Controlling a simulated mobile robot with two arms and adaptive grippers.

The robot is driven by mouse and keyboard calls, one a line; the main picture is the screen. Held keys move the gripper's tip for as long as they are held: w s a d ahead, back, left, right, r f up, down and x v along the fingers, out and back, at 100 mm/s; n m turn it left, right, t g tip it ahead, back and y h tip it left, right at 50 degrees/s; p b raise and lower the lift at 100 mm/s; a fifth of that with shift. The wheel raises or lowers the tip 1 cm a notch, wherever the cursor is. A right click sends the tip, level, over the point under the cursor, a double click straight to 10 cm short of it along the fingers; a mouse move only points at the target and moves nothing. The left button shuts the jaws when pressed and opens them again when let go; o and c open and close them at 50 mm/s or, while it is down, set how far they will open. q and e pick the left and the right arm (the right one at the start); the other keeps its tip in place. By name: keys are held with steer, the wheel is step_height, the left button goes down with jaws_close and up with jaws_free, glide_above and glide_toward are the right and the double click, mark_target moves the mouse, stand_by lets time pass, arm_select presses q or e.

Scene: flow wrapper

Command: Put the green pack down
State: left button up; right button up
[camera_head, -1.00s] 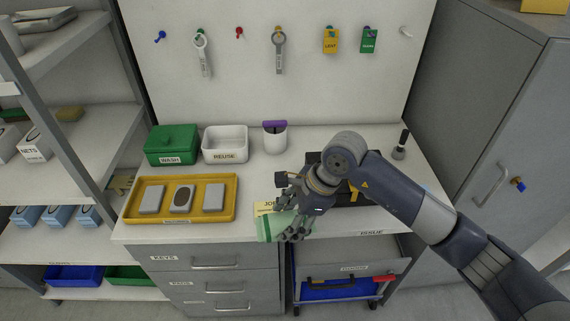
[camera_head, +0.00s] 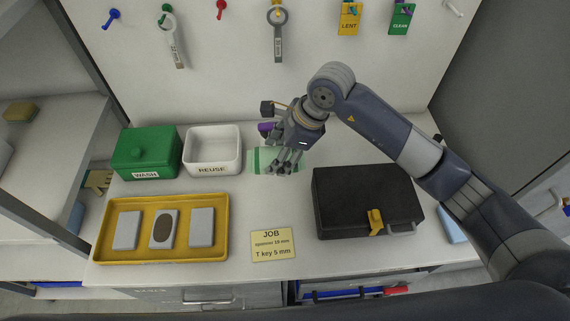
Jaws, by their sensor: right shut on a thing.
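The green pack (camera_head: 257,160) is pale green with a darker green band at its left part. My right gripper (camera_head: 284,162) is shut on it, over the back middle of the worktop, just right of the white REUSE bin. The fingers hide part of the pack, and its pale end shows to their right. I cannot tell whether the pack touches the worktop. My left gripper is not in view.
A green WASH box (camera_head: 147,155) and the white REUSE bin (camera_head: 212,150) stand at the back left. A yellow tray (camera_head: 104,245) holds three grey pads. A JOB card (camera_head: 273,244) lies front centre. A black case (camera_head: 366,200) stands right. The purple-topped cup (camera_head: 266,127) is mostly hidden behind the gripper.

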steer(key=f, duration=0.2)
steer(key=s+f+p, duration=0.1)
steer(key=f, duration=0.2)
steer(key=shift+s, duration=0.1)
steer(key=shift+f+p, duration=0.3)
steer(key=f, duration=0.3)
steer(key=shift+w+f+p, duration=0.2)
steer(key=shift+f+p, duration=0.15)
steer(key=shift+p, duration=0.05)
steer(key=shift+f, duration=0.15)
steer(key=o, duration=0.7)
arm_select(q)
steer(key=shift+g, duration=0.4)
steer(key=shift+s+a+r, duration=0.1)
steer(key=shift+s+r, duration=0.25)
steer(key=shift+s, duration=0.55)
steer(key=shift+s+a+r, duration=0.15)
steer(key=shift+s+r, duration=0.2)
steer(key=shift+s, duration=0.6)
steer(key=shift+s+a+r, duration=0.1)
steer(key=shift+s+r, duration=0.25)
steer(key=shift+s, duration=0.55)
arm_select(e)
steer(key=o, duration=0.3)
